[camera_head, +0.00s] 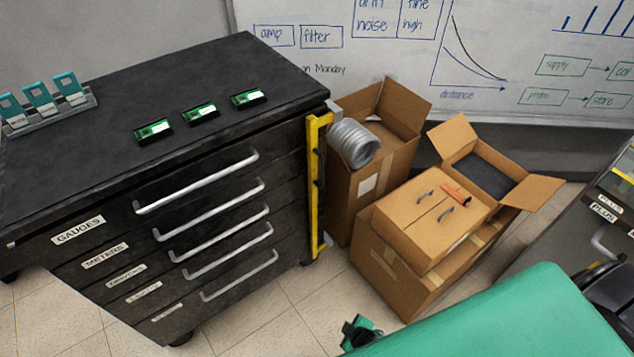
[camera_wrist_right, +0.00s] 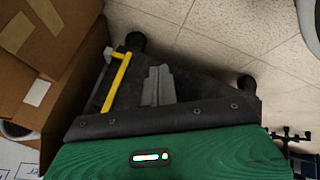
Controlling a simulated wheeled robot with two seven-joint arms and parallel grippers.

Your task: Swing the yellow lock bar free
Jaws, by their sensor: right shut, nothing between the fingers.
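The yellow lock bar (camera_head: 316,185) stands upright along the right front edge of the black drawer cabinet (camera_head: 215,65), in front of the ends of its drawers. In the right wrist view the picture is turned over, and the yellow bar (camera_wrist_right: 117,82) shows left of my fingers. My right gripper (camera_wrist_right: 158,72) has its grey fingers together, empty, apart from the bar. In the head view my green right arm comes in from the bottom right and hides most of its hand. My left gripper is out of view.
Cardboard boxes (camera_head: 425,225) stand right of the cabinet, close to the bar. A silver coil (camera_head: 354,144) sits beside the bar's upper end. Tiled floor (camera_head: 285,320) in front is clear.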

